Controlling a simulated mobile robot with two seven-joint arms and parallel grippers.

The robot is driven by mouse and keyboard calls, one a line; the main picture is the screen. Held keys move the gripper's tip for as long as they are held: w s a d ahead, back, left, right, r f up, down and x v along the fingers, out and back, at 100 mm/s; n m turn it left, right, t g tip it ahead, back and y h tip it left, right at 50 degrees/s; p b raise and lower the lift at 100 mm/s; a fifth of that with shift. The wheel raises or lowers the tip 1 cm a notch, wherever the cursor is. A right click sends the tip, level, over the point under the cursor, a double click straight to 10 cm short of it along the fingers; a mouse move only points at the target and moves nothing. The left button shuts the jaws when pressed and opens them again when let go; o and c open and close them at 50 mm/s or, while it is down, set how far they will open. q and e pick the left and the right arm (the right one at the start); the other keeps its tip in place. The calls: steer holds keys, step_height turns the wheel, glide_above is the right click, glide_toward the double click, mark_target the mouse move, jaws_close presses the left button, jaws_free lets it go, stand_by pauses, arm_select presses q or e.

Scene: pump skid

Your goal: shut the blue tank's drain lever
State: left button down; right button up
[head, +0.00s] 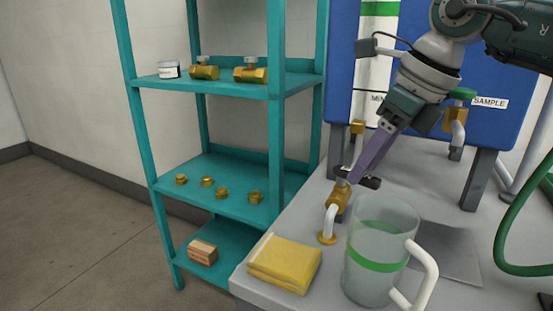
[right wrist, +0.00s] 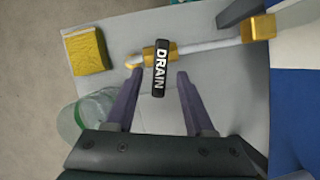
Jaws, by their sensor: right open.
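The drain valve (head: 338,203) is a brass body with a bent white spout on the pipe low in front of the blue tank (head: 343,60). Its black drain lever (head: 371,182), marked DRAIN, also shows in the right wrist view (right wrist: 160,78). There it lies crosswise to the white pipe (right wrist: 205,48). My right gripper (head: 355,178) comes down from the upper right over the valve. In the right wrist view its two purple fingers (right wrist: 158,77) are open, one on each side of the lever, with gaps showing. My left gripper is out of view.
A clear jug (head: 375,245) with a green band stands close by the spout. A green-handled sample valve (head: 458,115) sits at the right. A teal shelf (head: 276,150) with brass parts stands left; a green hose (head: 510,235) hangs right.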

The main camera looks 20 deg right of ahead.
steer(key=shift+w+f, duration=0.1)
steer(key=shift+f, duration=0.25)
jaws_close()
stand_by(0.4)
